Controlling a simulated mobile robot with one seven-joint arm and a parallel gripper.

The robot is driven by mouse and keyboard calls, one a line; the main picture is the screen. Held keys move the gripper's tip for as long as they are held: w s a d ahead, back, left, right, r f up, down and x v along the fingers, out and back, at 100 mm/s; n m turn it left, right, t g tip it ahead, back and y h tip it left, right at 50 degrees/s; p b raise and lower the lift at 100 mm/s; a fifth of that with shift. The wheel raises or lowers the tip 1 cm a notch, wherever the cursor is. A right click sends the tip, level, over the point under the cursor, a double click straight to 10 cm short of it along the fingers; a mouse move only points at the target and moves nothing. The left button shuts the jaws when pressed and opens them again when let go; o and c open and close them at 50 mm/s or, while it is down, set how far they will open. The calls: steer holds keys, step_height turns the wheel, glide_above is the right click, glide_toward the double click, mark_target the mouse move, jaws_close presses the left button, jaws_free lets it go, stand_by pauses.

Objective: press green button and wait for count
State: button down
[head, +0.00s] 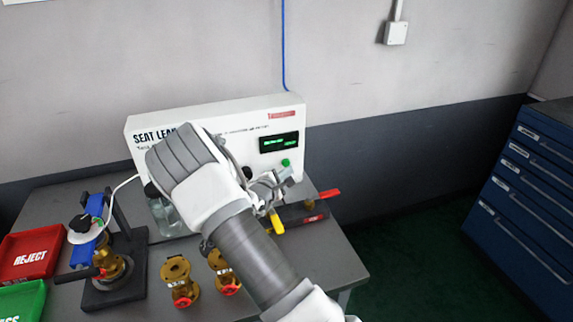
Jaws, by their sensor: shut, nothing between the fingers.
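The white seat leak tester (217,115) stands at the back of the table, partly hidden by my arm. The green button (285,162) is on the right part of its front, below a small dark display (279,142) with green text too small to read. My gripper (284,177) is shut and empty, just below the green button. I cannot tell whether its tips touch the panel.
A valve in a black fixture with a blue clamp (97,215) stands at left, beside a red REJECT bin (31,256) and a green bin (22,300). Brass valves (180,282) stand at the front. Red and yellow-handled items lie at right, near a blue cabinet (535,180).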

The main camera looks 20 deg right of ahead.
steer(key=shift+w, duration=0.15)
steer(key=shift+w+p, duration=0.3)
steer(key=shift+w, duration=0.4)
stand_by(0.9)
steer(key=shift+s, duration=0.1)
steer(key=shift+s+p, duration=0.45)
steer(key=shift+s, duration=0.3)
steer(key=s+p, duration=0.1)
steer(key=s, duration=0.4)
stand_by(0.4)
stand_by(0.3)
